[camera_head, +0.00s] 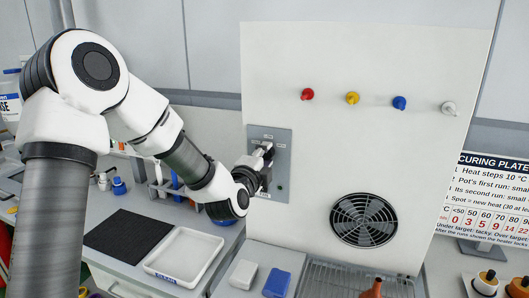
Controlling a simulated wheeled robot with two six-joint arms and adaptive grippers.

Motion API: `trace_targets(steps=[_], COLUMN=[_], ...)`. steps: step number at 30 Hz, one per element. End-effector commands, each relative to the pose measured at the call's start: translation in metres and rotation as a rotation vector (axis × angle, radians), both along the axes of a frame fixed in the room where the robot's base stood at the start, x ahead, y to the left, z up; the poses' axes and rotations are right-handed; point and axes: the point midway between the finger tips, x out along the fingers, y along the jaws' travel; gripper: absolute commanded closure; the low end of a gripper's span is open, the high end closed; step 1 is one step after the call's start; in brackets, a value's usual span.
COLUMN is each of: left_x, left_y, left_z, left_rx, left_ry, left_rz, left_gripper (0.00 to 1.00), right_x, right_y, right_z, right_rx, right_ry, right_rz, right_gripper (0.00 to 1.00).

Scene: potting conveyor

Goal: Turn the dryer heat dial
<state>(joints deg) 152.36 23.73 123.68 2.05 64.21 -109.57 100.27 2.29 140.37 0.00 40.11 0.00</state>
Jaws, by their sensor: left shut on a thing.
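The dryer is a tall white panel (340,90) in the middle of the head view. A grey control plate (283,135) with small labels is set in its left part. My left gripper (264,157) is at this plate, shut on the heat dial, with its fingers pointing at the panel. The dial itself is mostly hidden behind the fingers, so its setting cannot be read. My right gripper is not in view.
Red (307,94), yellow (352,98), blue (399,103) and white (449,108) knobs stick out of the panel above a round fan grille (364,220). A white tray (160,275) and a black mat (127,236) lie on the left bench. A curing sign (490,200) stands right.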

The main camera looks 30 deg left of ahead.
Motion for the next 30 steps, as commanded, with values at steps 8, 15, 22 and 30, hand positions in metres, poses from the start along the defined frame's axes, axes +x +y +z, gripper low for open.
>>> trace_targets(steps=[8, 15, 22, 30], left_x=[0.000, 0.000, 0.000, 0.000], left_y=[0.000, 0.000, 0.000, 0.000], left_z=[0.002, 0.001, 0.000, -0.002], left_rx=[0.247, 0.421, 0.523, 0.563], left_ry=[0.058, 0.100, 0.124, 0.134], left_rz=[0.000, 0.000, 0.000, 0.000], left_gripper=[0.97, 0.97, 0.97, 0.97], right_x=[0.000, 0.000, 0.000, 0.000], right_y=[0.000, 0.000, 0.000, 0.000], right_z=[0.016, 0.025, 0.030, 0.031], right_rx=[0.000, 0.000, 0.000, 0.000], right_ry=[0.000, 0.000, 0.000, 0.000], right_rz=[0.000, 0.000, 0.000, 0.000], right_gripper=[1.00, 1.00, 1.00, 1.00])
